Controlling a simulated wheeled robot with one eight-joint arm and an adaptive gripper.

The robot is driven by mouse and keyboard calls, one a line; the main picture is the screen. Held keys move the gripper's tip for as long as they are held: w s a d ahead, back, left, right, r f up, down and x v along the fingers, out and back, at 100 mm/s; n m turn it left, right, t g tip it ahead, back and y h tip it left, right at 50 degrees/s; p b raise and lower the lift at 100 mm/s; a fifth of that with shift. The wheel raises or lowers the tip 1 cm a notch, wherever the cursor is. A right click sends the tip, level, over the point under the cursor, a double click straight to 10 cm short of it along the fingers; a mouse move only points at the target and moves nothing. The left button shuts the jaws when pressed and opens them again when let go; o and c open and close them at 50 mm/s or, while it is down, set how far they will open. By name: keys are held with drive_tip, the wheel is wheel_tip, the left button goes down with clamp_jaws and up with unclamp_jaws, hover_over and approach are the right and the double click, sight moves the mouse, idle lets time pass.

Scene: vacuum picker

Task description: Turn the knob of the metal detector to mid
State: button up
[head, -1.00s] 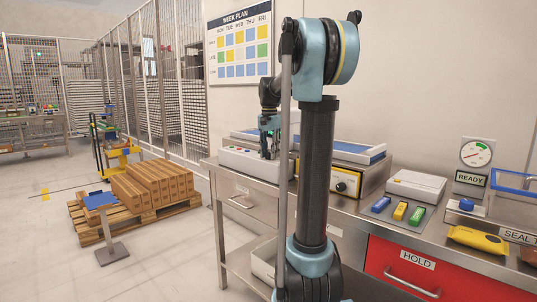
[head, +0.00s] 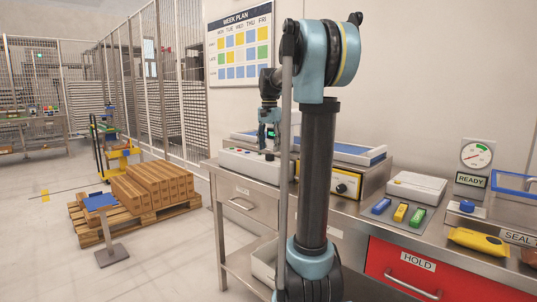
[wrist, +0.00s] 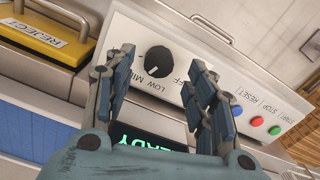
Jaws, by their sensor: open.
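In the wrist view a round black knob (wrist: 158,61) sits on a sloped white panel (wrist: 125,32), with LOW, MID and OFF lettering around it. A small white mark on the knob appears to face the LOW lettering. My gripper (wrist: 160,74) is open and empty, its fingers on either side of the knob in the picture; I see no contact. Part of the lettering is hidden by a finger. In the head view my gripper (head: 268,150) hangs just above the white control box (head: 236,160) at the bench's left end; the knob cannot be made out there.
Red (wrist: 255,121), green and blue buttons lie right of the knob. A yellow REJECT tray (wrist: 48,40) is at upper left in the wrist view. The air above the bench is clear.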

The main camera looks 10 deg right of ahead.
wheel_tip(320, 180, up, 8)
drive_tip(key=shift+r, duration=0.15)
idle(0.4)
